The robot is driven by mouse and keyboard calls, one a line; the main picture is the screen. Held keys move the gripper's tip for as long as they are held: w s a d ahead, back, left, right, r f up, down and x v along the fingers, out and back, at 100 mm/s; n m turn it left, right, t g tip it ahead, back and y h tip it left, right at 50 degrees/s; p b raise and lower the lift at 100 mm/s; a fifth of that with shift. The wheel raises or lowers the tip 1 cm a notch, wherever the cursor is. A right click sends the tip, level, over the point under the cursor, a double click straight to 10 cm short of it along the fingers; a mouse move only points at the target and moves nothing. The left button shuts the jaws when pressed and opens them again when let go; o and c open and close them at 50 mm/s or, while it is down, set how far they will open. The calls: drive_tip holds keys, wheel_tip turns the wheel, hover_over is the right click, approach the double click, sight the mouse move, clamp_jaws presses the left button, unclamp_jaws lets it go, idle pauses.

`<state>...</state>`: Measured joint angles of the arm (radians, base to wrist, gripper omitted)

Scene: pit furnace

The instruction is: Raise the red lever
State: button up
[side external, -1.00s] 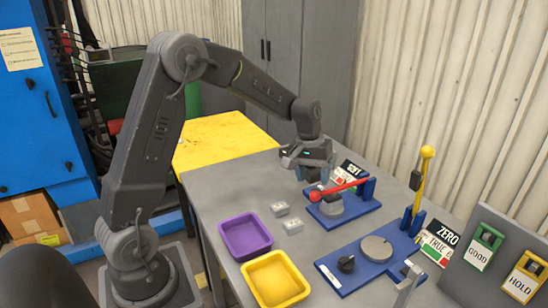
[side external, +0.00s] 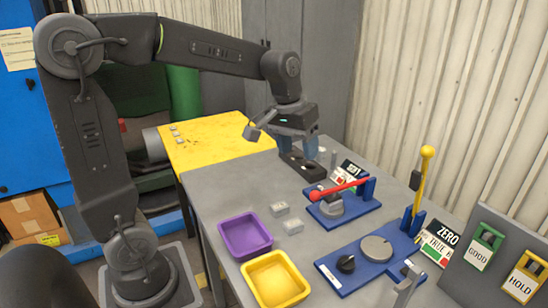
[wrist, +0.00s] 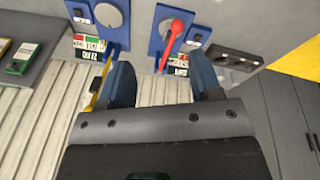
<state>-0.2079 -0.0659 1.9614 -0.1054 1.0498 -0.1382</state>
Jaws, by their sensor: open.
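The red lever (side external: 340,189) with its round red knob lies low, close to horizontal, on a blue base (side external: 352,212) on the grey bench. Its knob end points left in the side view. My gripper (side external: 297,152) is open and empty, pointing down behind and left of the lever, apart from it. In the wrist view the lever (wrist: 172,42) appears beyond and between the two blue-grey fingers of my gripper (wrist: 163,78), and neither finger touches it.
A dark block (side external: 303,167) sits below my gripper. A yellow upright lever (side external: 422,180) stands on another blue base to the right. Purple (side external: 246,236) and yellow (side external: 275,278) trays and small grey blocks (side external: 286,218) lie in front. A ribbed wall (side external: 445,90) stands behind.

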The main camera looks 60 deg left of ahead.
drive_tip(key=s+d+r+m+t, duration=0.1)
drive_tip(key=s+d+m, duration=0.1)
drive_tip(key=s, duration=0.5)
drive_tip(key=shift+s+d, duration=0.35)
drive_tip(key=shift+d, duration=0.5)
